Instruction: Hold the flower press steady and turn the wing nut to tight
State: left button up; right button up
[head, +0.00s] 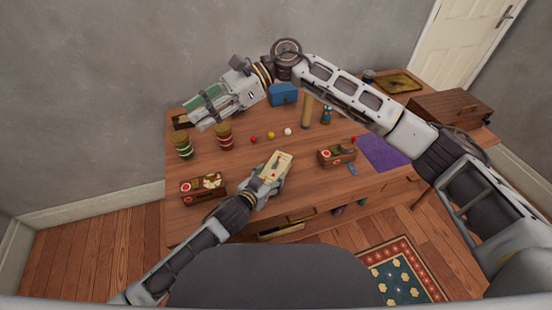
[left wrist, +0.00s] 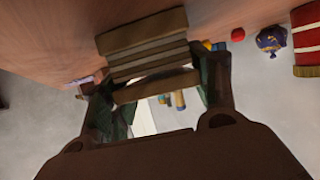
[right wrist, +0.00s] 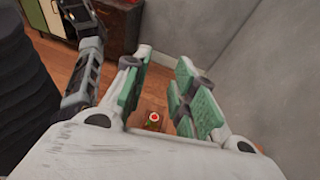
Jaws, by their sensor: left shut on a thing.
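A pale, cream-topped block (head: 279,160), which I take to be the flower press, is at the middle of the table. My left gripper (head: 268,173) is shut on it. In the left wrist view its stacked brown wooden layers (left wrist: 147,45) show between and beyond the fingers (left wrist: 155,88). I cannot make out the wing nut in any view. My right gripper (head: 194,115) is raised above the far left part of the table, apart from the press. In the right wrist view its green-padded fingers (right wrist: 164,80) stand apart, with nothing between them.
Two jars (head: 183,147) (head: 224,138) stand below the right gripper. Small balls (head: 271,135) lie behind the press. Wooden boxes with red and white contents stand left (head: 203,194) and right (head: 339,161). A blue box (head: 284,94) and wooden cylinder (head: 307,112) stand behind; a purple mat (head: 387,153) lies right.

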jog(key=w+a+r+m+t+y, duration=0.25)
jog(key=w+r+m+y, duration=0.2)
jog(key=r, duration=0.25)
jog(key=w+a+r+m+t+y, duration=0.2)
jog(key=w+r+m+t+y, duration=0.25)
jog(key=r, duration=0.25)
jog(key=w+d+f+m+t+h, duration=0.2)
jog(key=w+m+t+h, duration=0.1)
jog(key=w+m+t, duration=0.5)
jog(key=w+d+f+m+t+h, duration=0.2)
jog(key=w+m+t+h, duration=0.25)
jog(key=m, duration=0.45)
jog(key=d+f+m+g+h, duration=0.2)
jog(key=f+m+g+h, duration=0.15)
jog(key=f, duration=0.45)
jog(key=d+f+m+g+h, duration=0.2)
jog(key=d+f+h, duration=0.15)
jog(key=f, duration=0.45)
jog(key=s+d+f+n+g+h, duration=0.2)
jog(key=s+d+f+g+h, duration=0.5)
jog(key=s+d, duration=0.4)
jog(key=shift+s+d+f, duration=0.15)
jog(key=shift+s+f, duration=0.4)
jog(key=shift+s, duration=0.55)
